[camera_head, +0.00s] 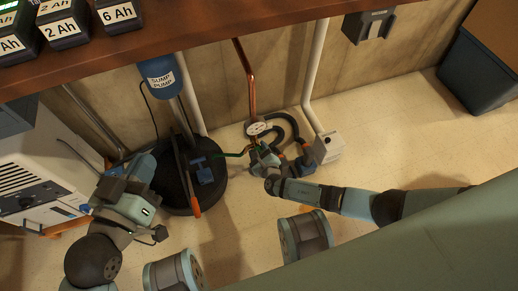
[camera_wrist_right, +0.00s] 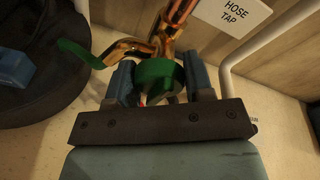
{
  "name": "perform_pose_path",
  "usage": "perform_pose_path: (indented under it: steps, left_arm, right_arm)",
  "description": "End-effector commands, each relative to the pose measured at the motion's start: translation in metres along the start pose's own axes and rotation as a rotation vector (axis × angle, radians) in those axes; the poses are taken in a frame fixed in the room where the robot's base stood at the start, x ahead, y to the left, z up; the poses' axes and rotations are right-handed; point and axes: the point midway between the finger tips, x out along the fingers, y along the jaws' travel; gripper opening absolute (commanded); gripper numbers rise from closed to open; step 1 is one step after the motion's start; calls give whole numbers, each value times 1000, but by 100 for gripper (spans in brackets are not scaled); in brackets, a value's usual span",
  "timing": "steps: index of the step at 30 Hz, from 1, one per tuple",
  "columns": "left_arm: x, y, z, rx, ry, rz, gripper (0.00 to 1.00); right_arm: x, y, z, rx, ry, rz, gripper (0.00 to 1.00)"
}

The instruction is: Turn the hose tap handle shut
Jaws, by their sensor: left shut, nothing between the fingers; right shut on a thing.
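The hose tap (camera_wrist_right: 130,48) is brass and hangs from a copper pipe, under a white HOSE TAP sign (camera_wrist_right: 236,14). Its green rounded handle (camera_wrist_right: 158,76) sits between the blue fingers of my right gripper (camera_wrist_right: 161,84), which is shut on it. The fingers hide part of the handle. A green piece (camera_wrist_right: 80,53) sticks out left from the brass spout; it also shows in the head view (camera_head: 233,154). In the head view my right gripper (camera_head: 262,158) is at the tap near the wall.
A round black sump lid (camera_head: 212,187) with an orange-ended lever (camera_head: 196,207) lies left of the tap. A white pipe (camera_head: 315,70) runs down to a grey box (camera_head: 328,147) at right. A white machine (camera_head: 35,170) stands at left; a wooden shelf (camera_head: 230,25) overhangs.

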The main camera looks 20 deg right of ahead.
Motion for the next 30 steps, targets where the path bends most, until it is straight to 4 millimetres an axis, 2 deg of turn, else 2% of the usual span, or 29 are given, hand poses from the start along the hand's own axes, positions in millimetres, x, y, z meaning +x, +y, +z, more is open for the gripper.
perform_pose_path:
  steps: [17,18,21,30]
  left_arm:
    - [0,0,-3,11,10,5,0]
    - [0,0,-3,12,10,5,0]
    - [0,0,-3,12,9,5,0]
    - [0,0,-4,8,12,3,0]
  right_arm:
    - [2,-1,2,-31,0,-6,24]
    - [2,-1,2,-31,0,-6,55]
    - [2,-1,2,-30,0,-6,73]
    - [1,-1,1,-30,2,-5,73]
